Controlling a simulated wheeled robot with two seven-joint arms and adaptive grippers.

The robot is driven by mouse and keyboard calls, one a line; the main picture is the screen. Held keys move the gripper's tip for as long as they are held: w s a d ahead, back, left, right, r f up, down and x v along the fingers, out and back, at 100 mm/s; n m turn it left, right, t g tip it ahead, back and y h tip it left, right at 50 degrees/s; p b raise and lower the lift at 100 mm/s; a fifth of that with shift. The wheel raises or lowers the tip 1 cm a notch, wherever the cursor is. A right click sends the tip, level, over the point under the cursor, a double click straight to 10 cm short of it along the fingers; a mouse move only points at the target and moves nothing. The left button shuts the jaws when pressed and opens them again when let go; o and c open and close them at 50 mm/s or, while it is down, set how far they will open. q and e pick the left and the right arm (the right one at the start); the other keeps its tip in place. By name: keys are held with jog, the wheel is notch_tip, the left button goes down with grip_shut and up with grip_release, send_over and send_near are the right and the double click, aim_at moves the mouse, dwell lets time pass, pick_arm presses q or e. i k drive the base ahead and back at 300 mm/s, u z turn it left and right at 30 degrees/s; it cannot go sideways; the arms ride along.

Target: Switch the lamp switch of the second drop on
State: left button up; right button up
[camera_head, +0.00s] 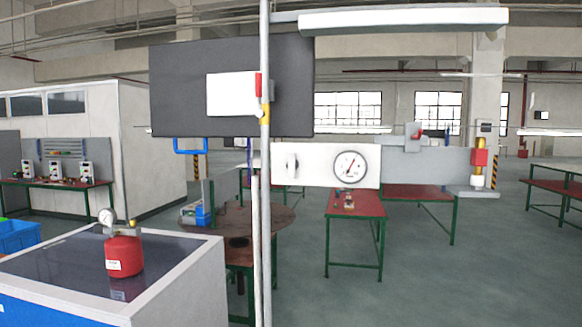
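A long white lamp (403,20) hangs at the top right from an arm on a grey vertical pole (265,225). Below it, a white panel (325,178) carries a small upright white knob (292,166) on its left and a round gauge (350,167). A grey box with a red part (416,134) sits above the grey plate (420,163) to the right. I cannot tell which of these is the lamp switch, nor which is the second drop. Neither of my grippers is in view.
A dark board (190,90) with a white box (230,94) is behind the pole. A red canister (124,254) stands on a white cabinet (185,265) at the lower left. Green-legged tables (355,208) stand behind. The floor (440,275) at the lower right is clear.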

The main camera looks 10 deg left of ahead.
aim_at(292, 165)
jog(key=k, duration=1.3)
jog(key=u, duration=0.65)
jog(key=i, duration=1.75)
jog(key=z, duration=0.65)
